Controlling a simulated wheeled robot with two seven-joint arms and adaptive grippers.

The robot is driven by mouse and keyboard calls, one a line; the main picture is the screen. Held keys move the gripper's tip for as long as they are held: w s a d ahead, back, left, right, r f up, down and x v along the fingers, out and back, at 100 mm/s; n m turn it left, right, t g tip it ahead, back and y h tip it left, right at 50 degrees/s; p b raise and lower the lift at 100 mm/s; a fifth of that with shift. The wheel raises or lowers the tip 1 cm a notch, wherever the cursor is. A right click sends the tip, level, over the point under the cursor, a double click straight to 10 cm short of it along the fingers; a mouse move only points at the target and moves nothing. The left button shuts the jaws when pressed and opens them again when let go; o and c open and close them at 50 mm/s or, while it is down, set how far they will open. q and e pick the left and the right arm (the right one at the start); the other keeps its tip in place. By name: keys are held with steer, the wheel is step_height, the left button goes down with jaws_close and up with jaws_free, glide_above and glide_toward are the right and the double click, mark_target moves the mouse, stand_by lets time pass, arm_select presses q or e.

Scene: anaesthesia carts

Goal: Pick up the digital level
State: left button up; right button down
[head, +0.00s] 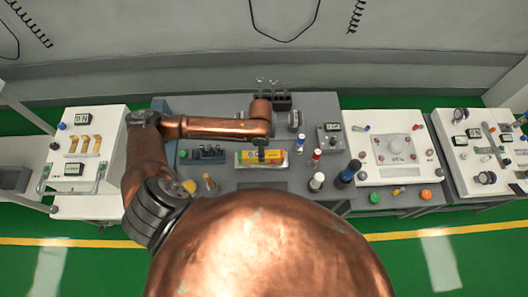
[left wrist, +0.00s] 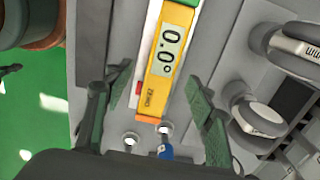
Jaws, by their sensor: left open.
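The digital level (head: 246,156) is a yellow bar with a display, lying on the grey bench top in the head view. In the left wrist view the level (left wrist: 165,62) is yellow with an orange near end, and its display reads 0.0°. My left gripper (head: 262,147) is over the level and hides part of it. In the left wrist view the left gripper (left wrist: 160,78) is open, with one finger on each side of the level and a visible gap to each. My right gripper is not in view.
Red-, white- and blue-topped cylinders (head: 316,181) stand right of the level. A black connector block (head: 208,152) is on its left. In the left wrist view, silver round parts (left wrist: 255,118) lie close to the right finger. White carts (head: 392,147) stand beside the bench.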

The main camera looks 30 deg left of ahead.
arm_select(q)
steer(key=f, duration=0.3)
steer(key=shift+s+a, duration=0.15)
steer(key=shift+a, duration=0.05)
steer(key=shift+w+f, duration=0.2)
steer(key=shift+f, duration=1.45)
steer(key=shift+c, duration=1.2)
steer(key=c, duration=1)
jaws_close()
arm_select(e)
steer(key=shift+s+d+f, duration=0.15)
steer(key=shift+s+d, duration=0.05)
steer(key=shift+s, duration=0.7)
